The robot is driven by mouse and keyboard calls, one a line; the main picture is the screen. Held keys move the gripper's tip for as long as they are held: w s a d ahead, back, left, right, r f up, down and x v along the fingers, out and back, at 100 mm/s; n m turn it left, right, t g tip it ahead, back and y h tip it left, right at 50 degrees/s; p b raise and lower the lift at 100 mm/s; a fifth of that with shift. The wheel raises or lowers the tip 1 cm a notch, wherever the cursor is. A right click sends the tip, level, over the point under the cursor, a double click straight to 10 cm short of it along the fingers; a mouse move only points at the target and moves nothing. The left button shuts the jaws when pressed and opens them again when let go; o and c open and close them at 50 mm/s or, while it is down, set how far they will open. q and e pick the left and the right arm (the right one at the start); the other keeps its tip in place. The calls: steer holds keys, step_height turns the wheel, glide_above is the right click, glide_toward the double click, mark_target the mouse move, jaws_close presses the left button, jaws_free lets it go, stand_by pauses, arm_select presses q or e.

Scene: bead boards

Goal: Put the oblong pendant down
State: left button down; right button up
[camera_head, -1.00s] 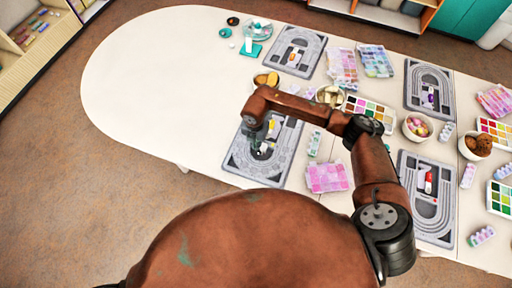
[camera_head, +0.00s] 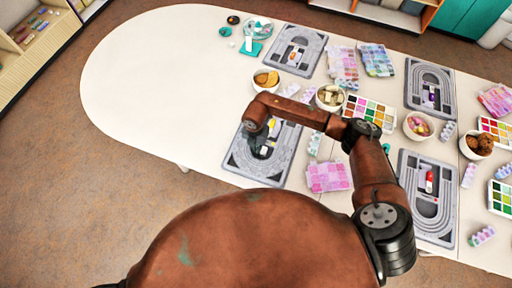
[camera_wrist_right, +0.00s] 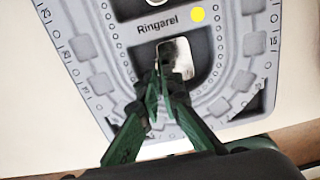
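The oblong pendant (camera_wrist_right: 179,58) is a small silvery-grey piece in the right wrist view, over the middle of a grey bead board (camera_wrist_right: 105,89). My right gripper (camera_wrist_right: 157,78) has its green fingers drawn together at the pendant's lower left edge and looks shut on it; the exact contact is hard to see. Whether the pendant touches the board cannot be told. My left gripper is out of view.
Bowls (camera_head: 266,79) and (camera_head: 330,97) stand just behind the board. A pink bead box (camera_head: 327,177) and a colour palette (camera_head: 369,113) lie to its right. Another bead board (camera_head: 298,51) lies farther back. The table's left end (camera_head: 150,80) is clear.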

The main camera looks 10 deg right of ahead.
steer(key=o, duration=0.4)
steer(key=shift+r, duration=0.1)
step_height(320, 180, up, 13)
steer(key=shift+s+a+r+p, duration=0.1)
steer(key=shift+a+p, duration=0.05)
steer(key=shift+p, duration=0.15)
stand_by(0.6)
